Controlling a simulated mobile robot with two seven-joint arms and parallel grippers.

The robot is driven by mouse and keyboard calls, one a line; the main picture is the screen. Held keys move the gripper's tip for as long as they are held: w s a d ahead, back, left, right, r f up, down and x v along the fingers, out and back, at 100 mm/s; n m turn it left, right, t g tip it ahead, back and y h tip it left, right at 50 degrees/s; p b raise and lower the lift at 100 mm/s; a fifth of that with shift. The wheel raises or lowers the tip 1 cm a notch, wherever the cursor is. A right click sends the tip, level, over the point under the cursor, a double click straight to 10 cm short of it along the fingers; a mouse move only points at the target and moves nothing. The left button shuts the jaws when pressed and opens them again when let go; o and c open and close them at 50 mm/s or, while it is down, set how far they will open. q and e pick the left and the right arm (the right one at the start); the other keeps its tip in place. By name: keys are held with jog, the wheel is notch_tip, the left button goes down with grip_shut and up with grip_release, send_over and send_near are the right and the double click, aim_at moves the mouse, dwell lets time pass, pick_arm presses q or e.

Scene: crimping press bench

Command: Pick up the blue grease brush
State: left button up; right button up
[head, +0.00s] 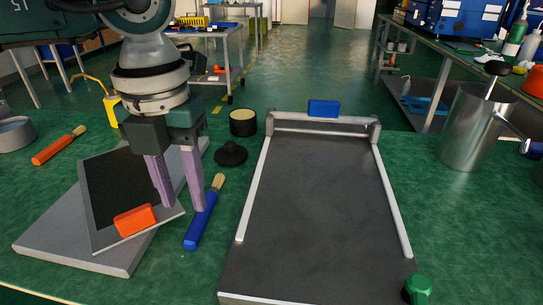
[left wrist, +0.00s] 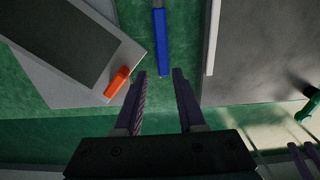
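The blue grease brush (head: 200,225) lies on the green bench, between the grey plates and the large dark tray. Its tan bristles point away from me. My left gripper (head: 182,207) points down, open and empty; in the head view one finger overlaps the brush near its bristle end. In the left wrist view the blue handle (left wrist: 161,42) runs up from between the open fingertips (left wrist: 160,73), its bristles out of frame. I cannot tell the exact height of the fingers above it. My right gripper (left wrist: 302,146) shows at the lower right of the left wrist view, its fingers apart.
An orange block (head: 135,220) lies on the stacked plates (head: 60,238) left of the brush. The tray's pale rail (head: 253,195) is to the right. An orange brush (head: 55,148) lies far left.

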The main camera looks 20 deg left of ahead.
aim_at(195, 227)
pick_arm(q)
jog(key=f, duration=0.2)
jog(key=f+b, duration=0.1)
jog(key=f, duration=0.2)
jog(key=shift+w+d+f, duration=0.1)
jog(key=shift+d+f, duration=0.1)
jog(key=shift+f, duration=0.15)
grip_shut()
